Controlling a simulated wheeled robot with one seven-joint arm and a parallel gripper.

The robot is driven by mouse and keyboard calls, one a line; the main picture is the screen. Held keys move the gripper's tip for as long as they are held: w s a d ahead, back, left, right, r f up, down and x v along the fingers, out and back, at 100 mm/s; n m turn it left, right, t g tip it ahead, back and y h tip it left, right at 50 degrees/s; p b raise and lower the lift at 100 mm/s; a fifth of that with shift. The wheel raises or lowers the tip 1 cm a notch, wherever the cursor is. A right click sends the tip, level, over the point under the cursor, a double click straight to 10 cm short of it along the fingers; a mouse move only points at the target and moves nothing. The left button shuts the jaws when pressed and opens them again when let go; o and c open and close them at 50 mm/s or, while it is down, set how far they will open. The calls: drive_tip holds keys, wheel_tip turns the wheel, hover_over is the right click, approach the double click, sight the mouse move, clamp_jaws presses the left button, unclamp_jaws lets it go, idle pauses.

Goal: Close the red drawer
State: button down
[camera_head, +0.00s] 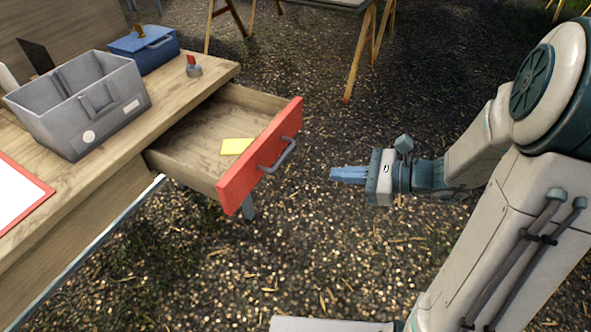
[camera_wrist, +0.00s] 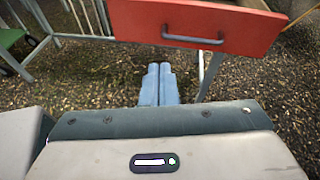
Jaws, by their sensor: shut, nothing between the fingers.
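The red drawer (camera_head: 236,183) is pulled out from the wooden desk. Its red front has a grey bar handle (camera_head: 277,157), and a yellow note (camera_head: 236,146) lies inside it. In the wrist view the red front (camera_wrist: 262,34) and its handle (camera_wrist: 193,40) are at the top, beyond my fingers. My gripper (camera_head: 333,174) is shut and empty, to the right of the drawer front and apart from it. My gripper also shows in the wrist view (camera_wrist: 159,68), its two blue fingers together.
On the desk (camera_head: 100,165) stand a grey bin (camera_head: 112,118), a blue box (camera_head: 146,50) and a small red-topped item (camera_head: 192,66). A red-edged white sheet (camera_head: 18,195) lies at the left. A trestle table (camera_head: 330,4) stands behind. The ground between gripper and drawer is clear.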

wheel_tip(320, 180, down, 2)
drive_tip(key=w+d+f+m+t+b, duration=0.1)
drive_tip(key=w+m+t, duration=0.1)
drive_tip(key=b, duration=0.2)
approach(283, 160)
drive_tip(key=shift+m, duration=0.4)
drive_tip(key=x, duration=0.6)
drive_tip(key=shift+f, duration=0.2)
drive_tip(key=shift+w+a, duration=0.2)
drive_tip(key=shift+a, duration=0.15)
